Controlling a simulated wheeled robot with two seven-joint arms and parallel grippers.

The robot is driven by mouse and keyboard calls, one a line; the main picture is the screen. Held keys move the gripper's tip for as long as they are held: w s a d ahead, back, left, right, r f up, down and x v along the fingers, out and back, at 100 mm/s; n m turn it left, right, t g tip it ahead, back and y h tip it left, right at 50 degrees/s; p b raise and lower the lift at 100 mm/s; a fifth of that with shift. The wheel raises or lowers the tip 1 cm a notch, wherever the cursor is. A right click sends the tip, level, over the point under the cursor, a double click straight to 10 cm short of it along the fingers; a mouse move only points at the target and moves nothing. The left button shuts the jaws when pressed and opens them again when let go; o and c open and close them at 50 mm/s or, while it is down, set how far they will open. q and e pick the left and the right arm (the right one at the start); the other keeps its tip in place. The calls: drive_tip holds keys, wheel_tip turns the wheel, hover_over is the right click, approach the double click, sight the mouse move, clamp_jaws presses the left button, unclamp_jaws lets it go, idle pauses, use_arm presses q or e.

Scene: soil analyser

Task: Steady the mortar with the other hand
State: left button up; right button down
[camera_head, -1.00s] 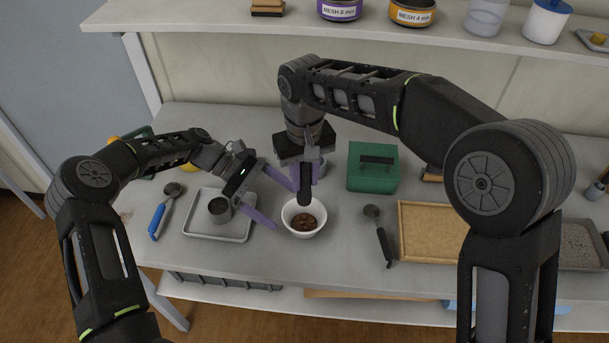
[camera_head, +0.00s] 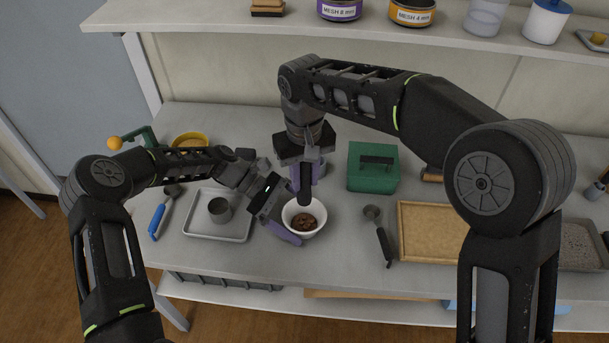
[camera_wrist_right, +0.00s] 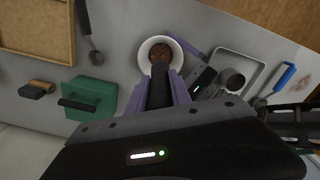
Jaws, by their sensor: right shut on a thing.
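The mortar (camera_head: 292,228) is a white bowl with brown soil (camera_head: 305,221) inside, standing upright on the bench. My right gripper (camera_head: 305,176) is shut on the dark pestle (camera_head: 304,189) and holds it upright, its lower end at the bowl's back rim; the pestle also shows in the right wrist view (camera_wrist_right: 159,88). My left gripper (camera_head: 293,216) is open at the mortar's left side. Its near purple finger lies along the bowl's front left; the far finger is partly hidden behind the rim and right gripper. I cannot tell whether the fingers touch the bowl.
A grey tray (camera_head: 199,232) with a metal cup (camera_head: 220,210) stands left of the mortar, with a blue-handled scoop (camera_head: 157,219) beyond. A dark-handled spoon (camera_head: 381,238), a green box (camera_head: 372,170) and a wooden-edged tray (camera_head: 425,225) are to the right. Bench in front is clear.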

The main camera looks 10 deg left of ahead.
use_arm(q)
drive_tip(key=c, duration=0.9)
drive_tip(key=shift+c, duration=1.2)
drive_tip(key=shift+f, duration=0.1)
idle(0.7)
